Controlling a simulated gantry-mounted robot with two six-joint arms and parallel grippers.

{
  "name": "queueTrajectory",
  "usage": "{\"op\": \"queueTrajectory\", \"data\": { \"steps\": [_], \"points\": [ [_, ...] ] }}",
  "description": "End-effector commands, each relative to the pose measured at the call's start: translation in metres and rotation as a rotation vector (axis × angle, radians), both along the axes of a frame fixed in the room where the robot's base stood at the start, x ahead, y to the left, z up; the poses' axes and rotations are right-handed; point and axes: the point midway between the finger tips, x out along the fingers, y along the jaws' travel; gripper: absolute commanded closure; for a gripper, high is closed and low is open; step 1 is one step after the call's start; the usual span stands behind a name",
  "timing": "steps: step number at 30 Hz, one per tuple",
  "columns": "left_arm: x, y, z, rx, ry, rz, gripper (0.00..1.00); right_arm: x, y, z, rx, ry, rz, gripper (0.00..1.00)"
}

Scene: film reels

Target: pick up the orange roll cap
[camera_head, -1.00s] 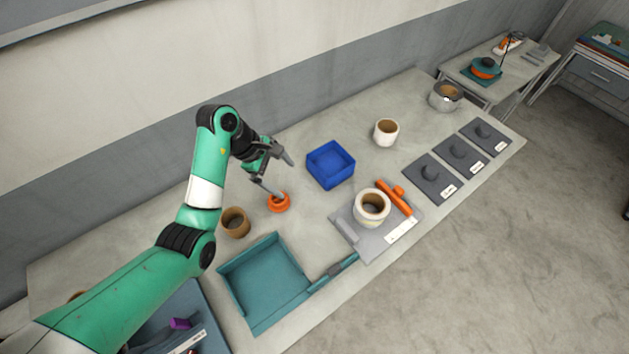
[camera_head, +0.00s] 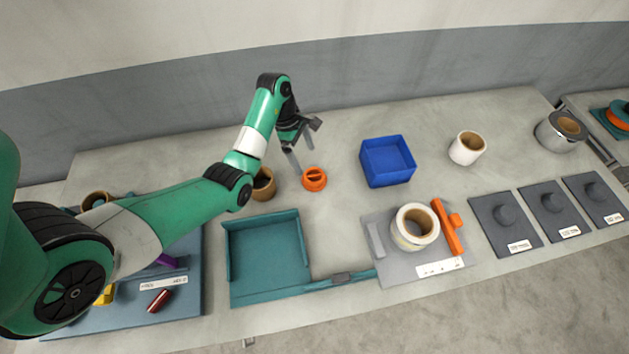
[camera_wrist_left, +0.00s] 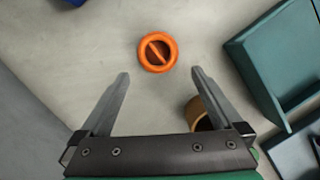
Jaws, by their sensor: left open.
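The orange roll cap (camera_head: 314,179) is a round ring with a bar across its middle. It lies flat on the grey table, left of the blue bin. In the left wrist view the orange roll cap (camera_wrist_left: 157,52) is ahead of the fingertips, roughly centred between them, with nothing held. My left gripper (camera_head: 303,149) is open and empty above the table, just behind and left of the cap. It also shows open in the left wrist view (camera_wrist_left: 160,74). My right gripper is not seen in either view.
A brown roll (camera_head: 263,185) stands left of the cap, close to one finger in the wrist view. A blue bin (camera_head: 388,162) is to the right. A teal tray (camera_head: 268,256) lies in front. A white roll (camera_head: 414,227) stands on a grey plate (camera_head: 383,262).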

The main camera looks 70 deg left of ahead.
Motion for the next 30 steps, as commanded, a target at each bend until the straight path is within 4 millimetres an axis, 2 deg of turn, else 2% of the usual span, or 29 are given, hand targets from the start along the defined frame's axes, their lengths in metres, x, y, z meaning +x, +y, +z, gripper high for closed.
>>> {"op": "queueTrajectory", "data": {
  "steps": [1,4,12,18,21,29,30],
  "points": [
    [0.002,-0.002,-0.020,0.000,0.000,-0.002,0.00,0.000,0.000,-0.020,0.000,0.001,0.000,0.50],
    [0.006,-0.006,-0.036,0.000,0.000,-0.002,0.00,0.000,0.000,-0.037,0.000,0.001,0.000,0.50],
    [0.010,-0.009,-0.048,-0.001,0.001,0.000,0.00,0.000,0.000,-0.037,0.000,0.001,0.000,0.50],
    [0.019,-0.014,-0.082,-0.001,0.003,-0.002,0.00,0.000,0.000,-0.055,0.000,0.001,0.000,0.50],
    [0.021,-0.016,-0.092,-0.001,0.001,-0.001,0.00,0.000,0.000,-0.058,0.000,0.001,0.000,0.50],
    [0.022,-0.016,-0.093,0.000,0.000,-0.001,0.00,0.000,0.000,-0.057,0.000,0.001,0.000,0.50],
    [0.022,-0.016,-0.093,0.000,0.000,-0.001,0.07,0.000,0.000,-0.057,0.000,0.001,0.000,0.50]
  ]
}}
